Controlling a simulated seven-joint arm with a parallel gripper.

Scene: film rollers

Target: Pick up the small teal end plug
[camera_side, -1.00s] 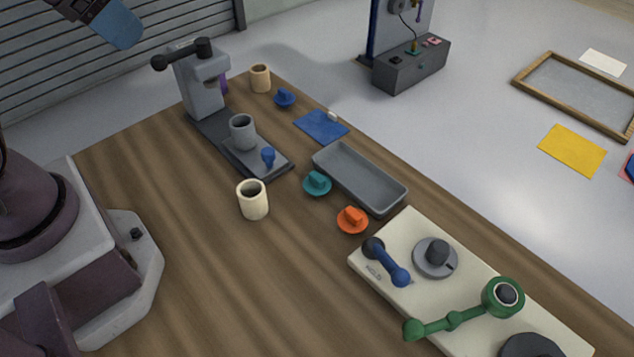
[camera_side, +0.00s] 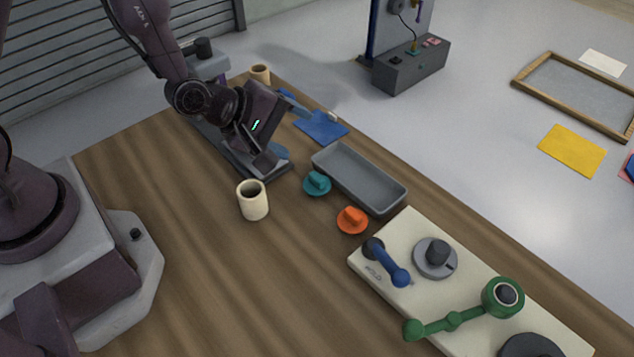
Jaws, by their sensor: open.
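The small teal end plug (camera_side: 317,184), a round disc with a raised grip, sits on the wooden table (camera_side: 215,270) beside the near-left end of the grey tray (camera_side: 390,201). It is in full view. My gripper (camera_side: 294,131) is open and empty, above the table to the upper left of the teal plug and apart from it. Its pale-blue fingers are spread wide, one near the blue cloth and one over the dark press base. An orange plug (camera_side: 352,220) of similar shape lies to the lower right of the teal one.
A cream cup (camera_side: 253,200) stands left of the teal plug. A tan cup (camera_side: 260,75) and blue cloth (camera_side: 322,128) lie farther back. The press is largely hidden by my arm. A cream panel with a blue lever and green crank (camera_side: 455,319) fills the right front.

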